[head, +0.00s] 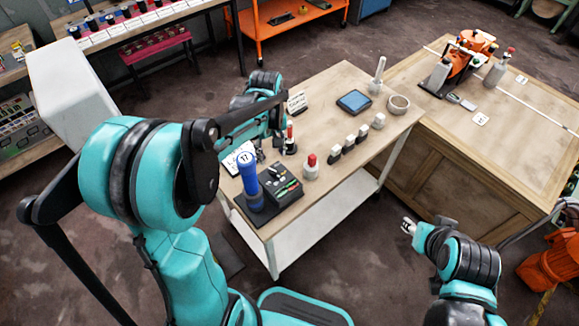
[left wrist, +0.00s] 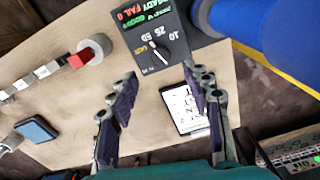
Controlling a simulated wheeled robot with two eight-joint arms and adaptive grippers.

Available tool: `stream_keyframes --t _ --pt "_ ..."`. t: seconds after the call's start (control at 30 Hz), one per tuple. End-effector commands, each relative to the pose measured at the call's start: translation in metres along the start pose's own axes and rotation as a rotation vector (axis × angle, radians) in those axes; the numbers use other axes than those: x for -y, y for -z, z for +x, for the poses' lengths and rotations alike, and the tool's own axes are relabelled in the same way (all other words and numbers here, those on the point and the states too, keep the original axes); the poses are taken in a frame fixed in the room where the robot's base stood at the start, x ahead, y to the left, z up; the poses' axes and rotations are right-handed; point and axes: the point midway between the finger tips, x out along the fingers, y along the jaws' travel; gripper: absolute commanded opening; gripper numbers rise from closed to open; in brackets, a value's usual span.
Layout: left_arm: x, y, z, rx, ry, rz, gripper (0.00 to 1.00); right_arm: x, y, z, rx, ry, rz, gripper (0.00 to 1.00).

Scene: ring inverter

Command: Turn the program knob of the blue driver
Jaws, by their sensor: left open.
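The blue driver (head: 249,178) stands upright on a dark base at the near left of the white table, marked 17. Its black control box (head: 283,184) lies beside it. In the left wrist view the box shows green and red display text and a dial with numbers around the program knob (left wrist: 157,52), which has a white pointer. The blue driver (left wrist: 265,30) fills the upper right there. My left gripper (left wrist: 158,92) is open and empty, its fingertips apart from the knob. In the head view it is partly hidden (head: 261,152). My right gripper (head: 409,227) is off the table, small in view.
A printed card (left wrist: 186,108) lies near the left fingers. A red-topped grey piece (head: 310,168), several small grey-and-black blocks (head: 349,143), a tablet (head: 354,101) and a ring (head: 398,104) stand on the table. A wooden bench (head: 500,150) adjoins on the right.

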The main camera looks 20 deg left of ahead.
Motion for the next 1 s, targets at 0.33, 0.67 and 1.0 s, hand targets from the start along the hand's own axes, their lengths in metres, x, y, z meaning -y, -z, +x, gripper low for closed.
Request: stream_keyframes --t 0.33,0.67,1.0 --pt "0.0 0.0 0.056 0.0 0.0 0.001 0.49 0.0 -0.013 0.018 0.0 0.0 0.0 0.4" --pt "0.0 0.0 0.075 0.0 0.0 0.001 0.49 0.0 -0.016 0.022 0.0 0.0 0.0 0.4" --pt "0.0 0.0 0.075 0.0 0.0 0.001 0.04 0.0 -0.015 0.022 0.0 0.0 0.0 0.4"
